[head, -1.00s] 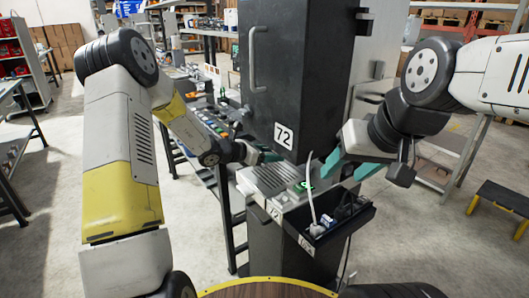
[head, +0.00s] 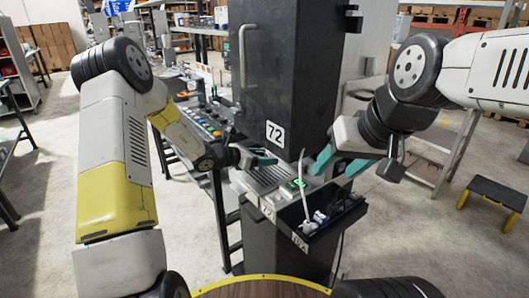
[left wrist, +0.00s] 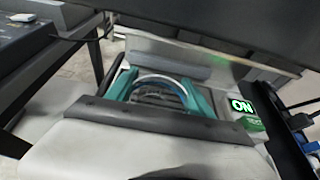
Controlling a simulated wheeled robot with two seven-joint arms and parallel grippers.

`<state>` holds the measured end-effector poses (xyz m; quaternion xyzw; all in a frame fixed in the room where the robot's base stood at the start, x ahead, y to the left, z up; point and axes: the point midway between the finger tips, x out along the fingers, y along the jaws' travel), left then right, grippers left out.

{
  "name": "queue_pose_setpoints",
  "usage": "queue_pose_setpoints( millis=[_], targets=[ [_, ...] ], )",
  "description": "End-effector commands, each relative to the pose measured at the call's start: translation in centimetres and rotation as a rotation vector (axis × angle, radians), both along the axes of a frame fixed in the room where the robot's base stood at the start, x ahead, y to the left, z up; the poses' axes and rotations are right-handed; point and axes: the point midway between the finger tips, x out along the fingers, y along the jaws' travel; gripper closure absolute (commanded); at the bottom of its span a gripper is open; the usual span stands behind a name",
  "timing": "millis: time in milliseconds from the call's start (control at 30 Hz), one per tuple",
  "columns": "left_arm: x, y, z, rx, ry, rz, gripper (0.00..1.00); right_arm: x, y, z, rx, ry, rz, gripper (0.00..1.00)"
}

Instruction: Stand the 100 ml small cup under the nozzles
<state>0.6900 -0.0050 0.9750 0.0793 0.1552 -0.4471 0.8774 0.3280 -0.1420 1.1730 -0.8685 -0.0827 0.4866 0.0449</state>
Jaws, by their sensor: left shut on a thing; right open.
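My left gripper (head: 264,158) is at the gap under the dark dispenser cabinet (head: 290,70), above the grey ribbed deck (head: 262,180). In the left wrist view its teal fingers (left wrist: 160,92) are shut around a clear cup (left wrist: 158,79), of which mainly the pale rim shows. The cup cannot be made out in the head view, and its marking cannot be read. The nozzles cannot be made out; the cabinet's dark lower edge (left wrist: 215,42) crosses the top of the wrist view. My right gripper (head: 322,165) is open and empty, right of the deck.
A lit green ON display (left wrist: 241,105) is right of the left fingers. A black tray (head: 330,215) with cables and small items juts from the deck's front right. A side table (head: 200,125) with several small items stands at left. A step stool (head: 492,195) is at right.

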Motion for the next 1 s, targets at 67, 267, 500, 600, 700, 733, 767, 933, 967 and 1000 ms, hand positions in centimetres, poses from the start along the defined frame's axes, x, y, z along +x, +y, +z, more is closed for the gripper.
queue_pose_setpoints(
  millis=[67,267,500,600,700,733,767,933,967,1000],
  targets=[
    [0.0,0.0,-0.2,-0.001,0.001,0.000,0.84,0.0,0.0,0.0,0.000,0.000,0.000,0.46],
    [0.0,0.0,-0.6,-0.001,0.001,0.000,0.84,0.0,0.0,0.0,0.000,0.000,0.000,0.46],
    [0.0,0.0,-0.8,0.000,0.000,0.000,0.24,0.0,0.0,0.0,0.000,0.000,0.000,0.46],
    [0.0,0.0,-0.8,0.000,0.000,0.000,0.14,0.0,0.0,0.0,0.000,0.000,0.000,0.46],
    [0.0,0.0,-0.8,0.000,0.000,0.000,0.14,0.0,0.0,0.0,0.000,0.000,0.000,0.46],
    [0.0,0.0,-0.8,0.000,0.000,0.000,0.14,0.0,0.0,0.0,0.000,0.000,0.000,0.46],
    [0.0,0.0,-0.8,0.000,0.000,0.000,0.14,0.0,0.0,0.0,0.000,0.000,0.000,0.46],
    [-0.2,0.5,-0.7,0.000,0.000,0.002,0.14,0.0,0.0,0.0,0.000,0.000,0.000,0.46],
    [-0.4,0.7,-0.6,0.000,0.000,0.002,0.14,0.0,0.0,0.0,0.000,0.000,0.000,0.46],
    [-0.7,1.1,-0.4,0.000,0.000,0.002,0.14,0.0,0.0,0.0,0.000,0.000,0.000,0.46]
  ],
)
